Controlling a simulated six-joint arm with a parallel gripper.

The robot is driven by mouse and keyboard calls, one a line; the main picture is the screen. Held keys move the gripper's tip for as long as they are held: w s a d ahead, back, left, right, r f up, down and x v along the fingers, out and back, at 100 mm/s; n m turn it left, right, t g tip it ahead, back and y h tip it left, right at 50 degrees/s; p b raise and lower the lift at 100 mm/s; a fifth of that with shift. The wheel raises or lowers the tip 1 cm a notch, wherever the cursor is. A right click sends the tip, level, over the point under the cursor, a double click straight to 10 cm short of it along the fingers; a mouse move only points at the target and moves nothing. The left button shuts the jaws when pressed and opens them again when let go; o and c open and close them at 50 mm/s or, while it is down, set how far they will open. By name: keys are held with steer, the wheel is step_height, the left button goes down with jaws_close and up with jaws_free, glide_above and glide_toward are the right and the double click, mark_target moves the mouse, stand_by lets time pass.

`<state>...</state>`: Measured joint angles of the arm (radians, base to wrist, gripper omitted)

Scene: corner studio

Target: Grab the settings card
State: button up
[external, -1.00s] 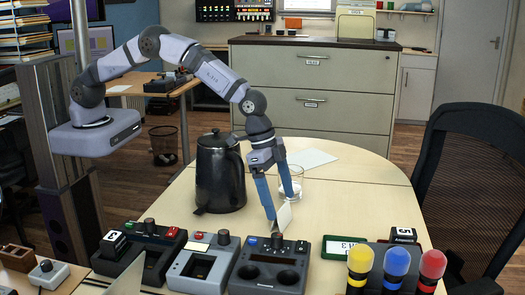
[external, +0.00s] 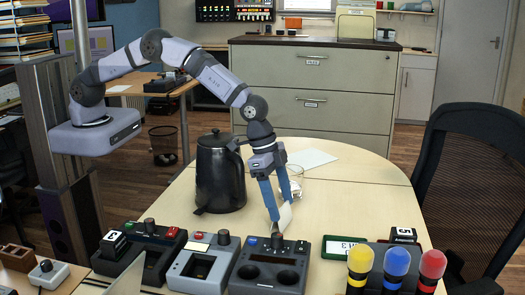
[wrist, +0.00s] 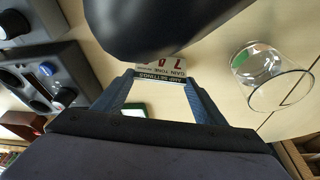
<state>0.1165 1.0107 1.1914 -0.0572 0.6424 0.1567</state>
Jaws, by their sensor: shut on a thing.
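The settings card (external: 285,216) is a small pale card, held between the blue fingers of my gripper (external: 281,208) just behind the black control box. In the wrist view, the card (wrist: 163,71) shows printed text reading "AMP SETTINGS" and "GAIN TONE", upside down. My gripper (wrist: 155,82) is shut on the card there, with a finger at each side of it. I cannot tell whether the card's lower edge touches the table.
A black jug (external: 219,172) stands left of my gripper and looms over the wrist view. A clear glass (wrist: 269,76) stands close by. Control boxes (external: 268,264) and colored-top shakers (external: 396,268) line the front. The table behind (external: 345,185) is mostly clear.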

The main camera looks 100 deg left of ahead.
step_height(320, 180, up, 10)
steer(key=b, duration=0.2)
stand_by(0.3)
